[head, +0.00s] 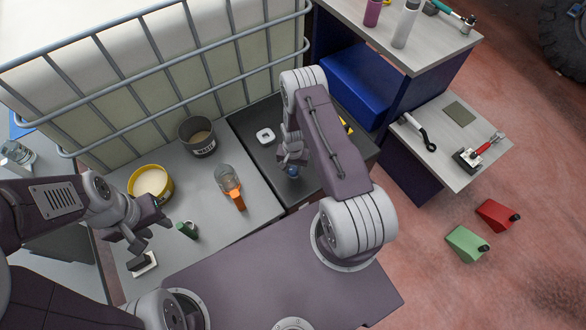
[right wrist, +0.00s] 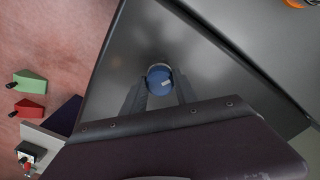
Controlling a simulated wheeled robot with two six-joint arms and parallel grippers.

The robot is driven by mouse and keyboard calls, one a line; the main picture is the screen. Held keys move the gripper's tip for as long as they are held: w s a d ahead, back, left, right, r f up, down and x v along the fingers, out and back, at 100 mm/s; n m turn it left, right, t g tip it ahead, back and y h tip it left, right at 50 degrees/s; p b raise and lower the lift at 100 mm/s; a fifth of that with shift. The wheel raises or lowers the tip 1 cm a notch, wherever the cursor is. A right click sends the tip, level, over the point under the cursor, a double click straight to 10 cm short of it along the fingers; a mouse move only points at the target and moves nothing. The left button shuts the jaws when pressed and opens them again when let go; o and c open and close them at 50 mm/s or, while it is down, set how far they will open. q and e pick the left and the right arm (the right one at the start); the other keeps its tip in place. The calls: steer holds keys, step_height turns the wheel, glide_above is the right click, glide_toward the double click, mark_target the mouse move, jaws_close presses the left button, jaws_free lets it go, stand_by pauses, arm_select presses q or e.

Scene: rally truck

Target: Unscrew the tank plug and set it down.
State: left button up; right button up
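The blue round tank plug (right wrist: 160,78) sits over a grey metal neck on a dark grey surface (head: 262,158). It also shows in the head view (head: 292,171), partly under my right gripper (head: 291,158). In the right wrist view my right gripper (right wrist: 160,92) has a finger on each side of the plug, very close to its sides. I cannot tell whether the fingers press on it. My left gripper (head: 148,228) is open and empty, above the light grey bench near a green cylinder (head: 187,229).
A caged white tank (head: 130,70) stands behind. Side shelves hold tools.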

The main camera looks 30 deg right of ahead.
steer(key=n, duration=0.5)
steer(key=shift+n, duration=0.3)
steer(key=n, duration=0.6)
steer(key=shift+n, duration=0.3)
steer(key=o, duration=0.8)
steer(key=shift+c, duration=0.2)
